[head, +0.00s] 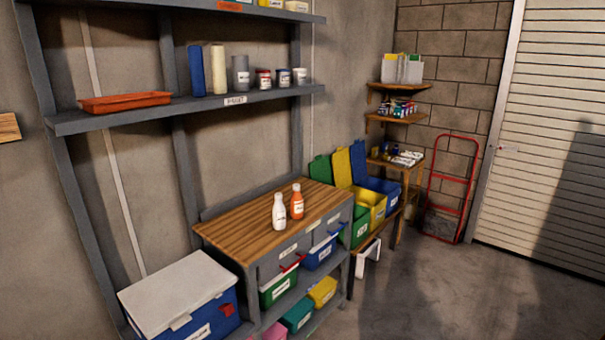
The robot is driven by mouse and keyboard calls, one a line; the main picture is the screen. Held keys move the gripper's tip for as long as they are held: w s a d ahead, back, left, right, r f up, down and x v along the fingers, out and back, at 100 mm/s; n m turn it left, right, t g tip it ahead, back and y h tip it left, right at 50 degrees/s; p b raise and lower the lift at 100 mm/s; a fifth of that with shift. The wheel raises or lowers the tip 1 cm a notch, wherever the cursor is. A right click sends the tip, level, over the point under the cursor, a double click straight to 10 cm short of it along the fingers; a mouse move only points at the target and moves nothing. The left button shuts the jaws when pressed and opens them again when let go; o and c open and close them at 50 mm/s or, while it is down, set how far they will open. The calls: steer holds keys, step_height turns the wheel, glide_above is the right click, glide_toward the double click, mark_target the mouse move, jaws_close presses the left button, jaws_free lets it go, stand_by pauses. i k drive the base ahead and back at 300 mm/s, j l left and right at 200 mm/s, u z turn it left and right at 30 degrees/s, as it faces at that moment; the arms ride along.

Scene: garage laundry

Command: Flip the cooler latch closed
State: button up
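The cooler (222,291) stands at the bottom left in the head view, low beside the wooden-topped bench. It has a blue body and a white lid (175,290) that looks lowered onto it. A small red piece (227,310), which looks like a latch, sits on the front face near the right end; I cannot tell its exact position. A small pale tab (180,321) shows at the lid's front edge. The cooler's lower part is cut off by the picture's bottom edge. My gripper is not in this view.
The bench (225,232) stands right of the cooler, with a white bottle (279,212) and an orange bottle (297,201) on top and several bins below. A grey shelf (190,108) runs above. A red hand truck (450,190) stands at the back. Open floor (430,290) lies right.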

mark_target(228, 309)
steer(key=i+j, duration=0.2)
steer(key=j, duration=0.15)
steer(key=i+j, duration=0.15)
steer(key=j, duration=0.25)
steer(key=i+j, duration=0.2)
steer(key=j, duration=0.15)
steer(key=i+j, duration=0.15)
steer(key=j, duration=0.25)
steer(key=z, duration=0.05)
